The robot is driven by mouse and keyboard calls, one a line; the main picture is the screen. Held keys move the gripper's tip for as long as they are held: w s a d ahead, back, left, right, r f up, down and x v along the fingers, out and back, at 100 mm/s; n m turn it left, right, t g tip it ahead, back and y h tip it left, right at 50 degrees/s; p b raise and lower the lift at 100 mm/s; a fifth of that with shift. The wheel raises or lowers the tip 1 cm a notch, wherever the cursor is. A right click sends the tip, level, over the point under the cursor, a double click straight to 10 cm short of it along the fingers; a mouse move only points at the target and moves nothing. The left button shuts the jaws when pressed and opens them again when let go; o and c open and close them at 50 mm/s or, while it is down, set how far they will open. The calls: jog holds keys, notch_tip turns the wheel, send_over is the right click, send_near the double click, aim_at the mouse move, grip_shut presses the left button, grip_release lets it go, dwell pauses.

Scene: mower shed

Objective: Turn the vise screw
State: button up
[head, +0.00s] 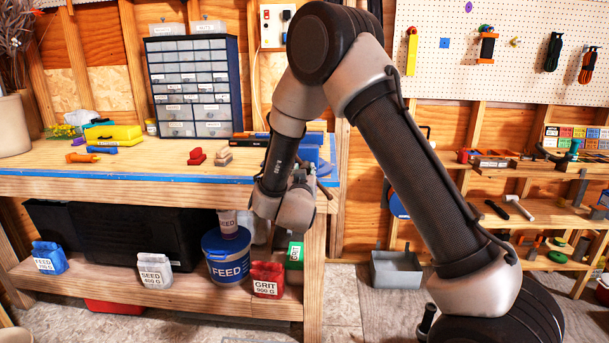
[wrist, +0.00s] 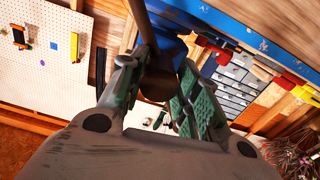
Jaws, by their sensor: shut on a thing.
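The blue vise (head: 323,168) sits at the right end of the workbench, partly hidden behind my arm; its dark blue body (wrist: 180,48) shows in the wrist view. A dark bar (wrist: 141,22), seemingly the vise screw's handle, runs down from the top of the wrist view to a brown-grey round part (wrist: 156,86) between the fingers. My gripper (wrist: 158,92), with green-padded fingers, is shut around this part of the screw handle. In the head view my gripper (head: 302,176) is at the bench's front right corner, mostly hidden by my wrist. The exact contact is unclear.
The wooden workbench (head: 190,182) has a blue front edge. A grey bin (head: 397,268) stands on the floor.

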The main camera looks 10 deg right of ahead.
jog(key=o, duration=1.1)
jog(key=shift+d, duration=0.1)
jog(key=shift+c, duration=0.2)
jog(key=shift+s, duration=0.1)
jog(key=v, duration=1.2)
